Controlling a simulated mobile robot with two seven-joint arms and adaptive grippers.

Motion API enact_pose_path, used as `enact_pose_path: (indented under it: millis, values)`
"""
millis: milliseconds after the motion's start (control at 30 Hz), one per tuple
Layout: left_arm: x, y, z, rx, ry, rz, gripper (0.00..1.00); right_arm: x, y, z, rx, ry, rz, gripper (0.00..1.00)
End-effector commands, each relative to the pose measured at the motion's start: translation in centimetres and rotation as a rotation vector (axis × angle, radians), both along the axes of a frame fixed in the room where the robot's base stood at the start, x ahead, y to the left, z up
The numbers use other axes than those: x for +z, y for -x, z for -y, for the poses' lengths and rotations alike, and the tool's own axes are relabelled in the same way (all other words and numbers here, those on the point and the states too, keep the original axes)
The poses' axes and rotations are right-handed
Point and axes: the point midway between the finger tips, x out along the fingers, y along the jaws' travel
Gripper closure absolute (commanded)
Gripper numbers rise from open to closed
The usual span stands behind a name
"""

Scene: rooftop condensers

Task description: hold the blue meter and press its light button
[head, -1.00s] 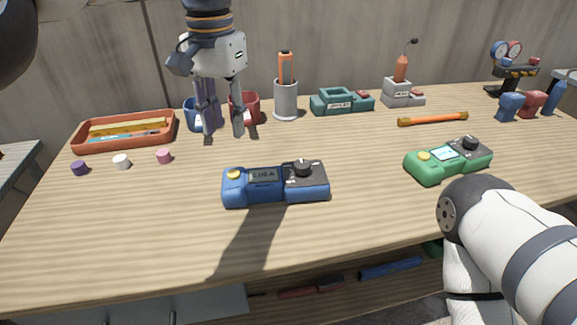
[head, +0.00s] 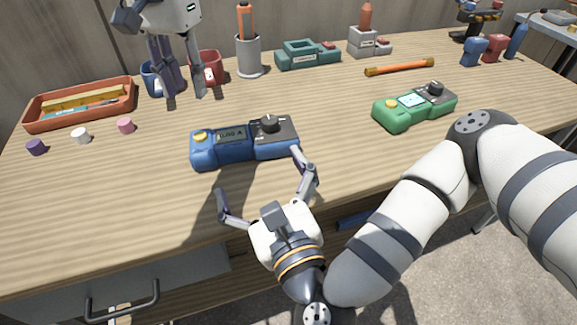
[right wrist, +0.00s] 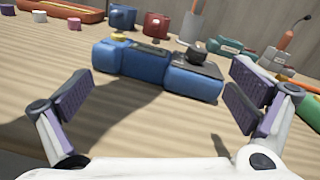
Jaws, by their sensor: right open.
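The blue meter (head: 243,146) lies on the wooden table, with a yellow button (head: 200,135) on its left, a small display and a black dial (head: 270,123) on its right half. It also shows in the right wrist view (right wrist: 147,63), ahead of and between the fingers. My right gripper (head: 263,180) is open at the near side of the meter, with its right fingertip close to the meter's right end; whether they touch is unclear. My left gripper (head: 185,95) hangs with fingers apart and nothing between them, behind and left of the meter, in front of the cups.
A green meter (head: 415,108) lies to the right. An orange tray (head: 80,105) and small caps (head: 81,135) are at the left. Cups (head: 207,66), a grey holder (head: 249,60) and a teal device (head: 307,56) stand behind. The table's front left is clear.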

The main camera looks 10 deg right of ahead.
Motion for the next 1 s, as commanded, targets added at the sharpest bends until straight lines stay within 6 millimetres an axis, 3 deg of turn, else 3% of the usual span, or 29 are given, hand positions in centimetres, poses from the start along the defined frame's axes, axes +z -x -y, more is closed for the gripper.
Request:
enact_pose_path:
  millis: [100,200,367,700,833,1000]
  values:
    - [0.0,0.0,0.0,0.000,0.000,0.000,0.67,0.0,-0.9,3.5,-0.109,-0.163,-0.033,0.00]
    - [0.0,0.0,0.0,0.000,0.000,0.000,0.67,0.0,-1.3,4.7,-0.145,-0.229,-0.039,0.00]
    - [0.0,0.0,0.0,0.000,0.000,0.000,0.67,0.2,-3.0,4.6,-0.145,-0.238,-0.036,0.00]
    - [0.0,0.0,0.0,0.000,0.000,0.000,0.67,0.0,-10.9,4.4,-0.153,-0.239,-0.038,0.00]
    - [0.0,0.0,0.0,0.000,0.000,0.000,0.67,0.0,-12.5,4.3,-0.151,-0.238,-0.040,0.00]
    - [0.0,0.0,0.0,0.000,0.000,0.000,0.67,-0.1,-13.3,4.2,-0.151,-0.238,-0.042,0.00]
